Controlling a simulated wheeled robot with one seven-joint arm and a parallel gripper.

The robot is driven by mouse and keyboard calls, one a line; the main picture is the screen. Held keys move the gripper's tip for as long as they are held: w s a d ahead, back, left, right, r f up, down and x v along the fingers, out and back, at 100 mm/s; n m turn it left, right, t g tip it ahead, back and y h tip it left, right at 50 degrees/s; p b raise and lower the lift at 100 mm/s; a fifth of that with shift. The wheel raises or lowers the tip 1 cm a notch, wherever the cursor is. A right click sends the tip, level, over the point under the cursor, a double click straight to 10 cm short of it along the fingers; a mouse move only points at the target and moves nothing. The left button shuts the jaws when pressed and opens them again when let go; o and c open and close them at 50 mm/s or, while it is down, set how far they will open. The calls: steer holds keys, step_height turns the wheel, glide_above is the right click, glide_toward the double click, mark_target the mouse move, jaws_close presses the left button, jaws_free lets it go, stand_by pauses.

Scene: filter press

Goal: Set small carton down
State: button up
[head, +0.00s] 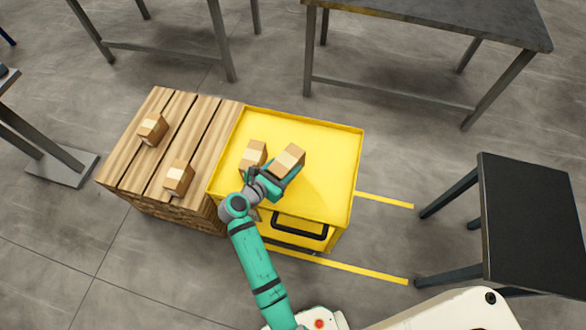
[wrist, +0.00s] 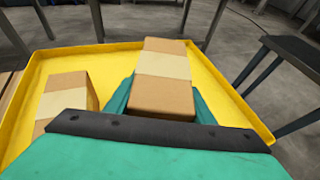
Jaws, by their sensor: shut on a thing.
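My gripper (head: 275,181) is shut on a small brown carton (head: 288,160) with a pale tape band. The held carton is over the yellow cart top (head: 335,150); I cannot tell whether it touches the surface. In the wrist view the carton (wrist: 163,80) sits between the green fingers (wrist: 163,103), its lower part hidden by the gripper body. A second carton (head: 254,153) stands on the cart just left of the held one, and it also shows in the wrist view (wrist: 68,97).
A wooden pallet stack (head: 207,120) with two more cartons (head: 152,128) (head: 178,177) stands left of the cart. The cart top has a raised rim and free room at its right and back. A black table (head: 530,220) stands at right, grey workbenches (head: 440,22) behind.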

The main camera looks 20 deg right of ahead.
steer(key=d+f, duration=0.2)
steer(key=shift+w+d+f, duration=0.1)
steer(key=shift+w+f, duration=0.2)
steer(key=shift+w, duration=0.1)
steer(key=shift+d+f, duration=0.2)
steer(key=shift+f, duration=1.6)
steer(key=shift+w, duration=0.1)
steer(key=o, duration=1.4)
steer(key=shift+f, duration=0.15)
steer(key=shift+r, duration=0.2)
steer(key=v, duration=1.2)
steer(key=shift+f, duration=0.1)
